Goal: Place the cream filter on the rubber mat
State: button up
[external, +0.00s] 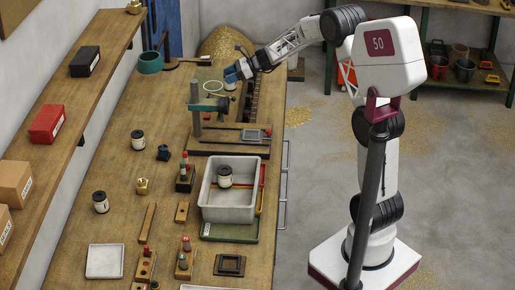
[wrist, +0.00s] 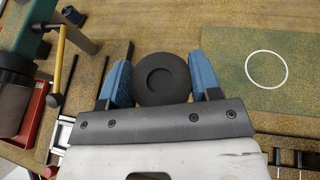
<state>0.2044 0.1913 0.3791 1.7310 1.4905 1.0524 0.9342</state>
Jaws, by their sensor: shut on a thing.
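My gripper (wrist: 158,80) is shut on a round black-capped canister, the cream filter (wrist: 162,78), whose dark top with a round recess shows between the blue fingers. In the external view my gripper (external: 238,72) is at the far end of the bench, and a little of the filter's pale side (external: 230,84) shows below the fingers. A green mat (wrist: 225,62) with a white ring lies to the right of the filter in the wrist view. The gap below the filter is hard to judge.
A drill stand (external: 195,107) stands close in front of the gripper. Similar pale canisters stand on the bench (external: 137,140), (external: 101,202) and in the white bin (external: 248,205).

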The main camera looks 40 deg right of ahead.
aim_at(230, 87)
notch_tip(230, 87, down, 6)
jog(key=shift+f, duration=0.1)
jog(key=shift+w, duration=0.15)
jog(key=w+f, duration=0.1)
jog(key=w, duration=1.4)
jog(key=shift+w+d+f, duration=0.15)
jog(key=shift+w+f, duration=0.05)
jog(key=shift+w, duration=0.2)
jog(key=shift+f, duration=1.75)
jog(key=shift+f, duration=0.1)
jog(key=o, duration=0.9)
jog(key=shift+o, duration=0.2)
